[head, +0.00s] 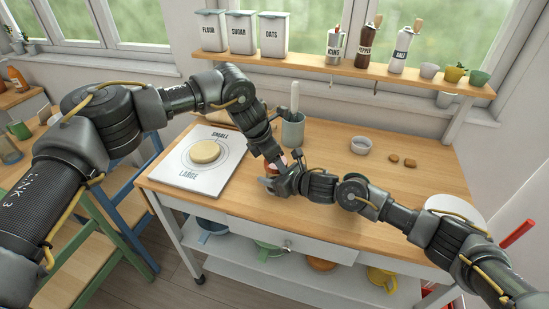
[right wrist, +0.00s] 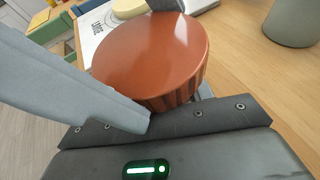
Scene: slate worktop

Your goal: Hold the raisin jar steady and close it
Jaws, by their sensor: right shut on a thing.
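The raisin jar is mostly hidden between my two grippers. In the right wrist view a copper-brown round lid (right wrist: 150,55) with a smooth top and ribbed side fills the middle. One grey finger of my right gripper (head: 284,182) crosses the lid's near left side, and the other is largely hidden behind it. The right gripper is shut on the lid. My left gripper (head: 276,160) comes down from above, close to the right one. Its fingertips and what lies between them are hidden. The jar's body does not show clearly, so I cannot tell how the lid sits on it.
A white board (head: 184,176) marked LARGE, with a cream disc (head: 205,151) on it, lies to the left. A grey-green utensil cup (head: 293,132) stands just behind my grippers. A small bowl (head: 361,146) stands at the back right. The worktop between them is clear.

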